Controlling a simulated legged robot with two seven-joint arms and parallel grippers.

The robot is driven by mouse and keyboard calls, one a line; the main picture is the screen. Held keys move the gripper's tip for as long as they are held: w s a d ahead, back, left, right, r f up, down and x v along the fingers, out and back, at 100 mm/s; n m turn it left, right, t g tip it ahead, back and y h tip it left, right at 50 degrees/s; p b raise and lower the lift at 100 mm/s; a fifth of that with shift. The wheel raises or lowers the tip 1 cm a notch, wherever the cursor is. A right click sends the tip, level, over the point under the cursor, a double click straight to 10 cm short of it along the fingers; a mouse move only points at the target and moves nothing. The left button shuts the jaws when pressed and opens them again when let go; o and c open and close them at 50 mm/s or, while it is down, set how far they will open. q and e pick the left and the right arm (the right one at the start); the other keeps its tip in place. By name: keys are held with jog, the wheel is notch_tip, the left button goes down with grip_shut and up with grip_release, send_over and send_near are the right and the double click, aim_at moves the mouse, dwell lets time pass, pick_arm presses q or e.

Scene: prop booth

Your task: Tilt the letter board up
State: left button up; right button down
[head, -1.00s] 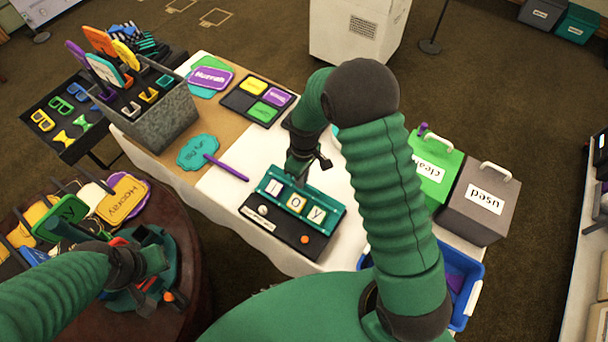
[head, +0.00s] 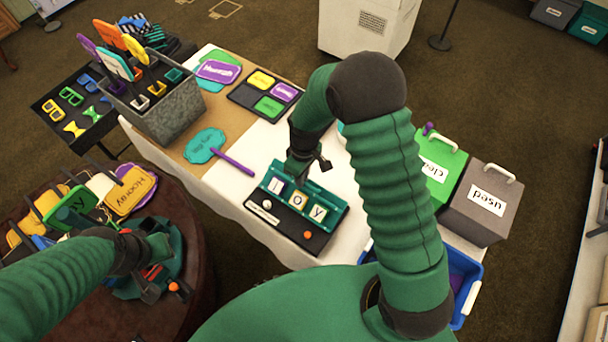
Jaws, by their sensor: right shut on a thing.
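The letter board (head: 335,213) is a teal panel on a dark base (head: 318,246) near the front edge of the white-covered table. Its tiles read J, O, Y. The base has a white knob, a white label and an orange knob (head: 307,235) along its front. My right gripper (head: 299,172) comes down at the board's back edge and is shut on the letter board; its fingertips are partly hidden. The panel looks inclined, but its exact angle is hard to tell. My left gripper (head: 150,270) is over the round table at the left; its fingers blend with teal things there.
A teal speech-bubble sign (head: 204,146) with a purple stick lies left of the board. A metal prop box (head: 176,114) stands behind it. Green (head: 436,172) and grey (head: 478,199) lidded bins stand to the right. A blue tub (head: 470,312) is at front right. Signs crowd the round table (head: 192,217).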

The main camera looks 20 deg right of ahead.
jog(key=shift+s+a+f, duration=0.2)
jog(key=shift+s+a, duration=0.25)
jog(key=c, duration=1.7)
grip_release()
jog(key=shift+o, duration=1)
jog(key=shift+a, duration=0.15)
jog(key=shift+w+r, duration=0.15)
jog(key=shift+w+d, duration=0.1)
jog(key=shift+d, duration=0.2)
notch_tip(320, 180, up, 17)
jog(key=d, duration=0.1)
jog(key=shift+w, duration=0.35)
jog(key=shift+s, duration=0.1)
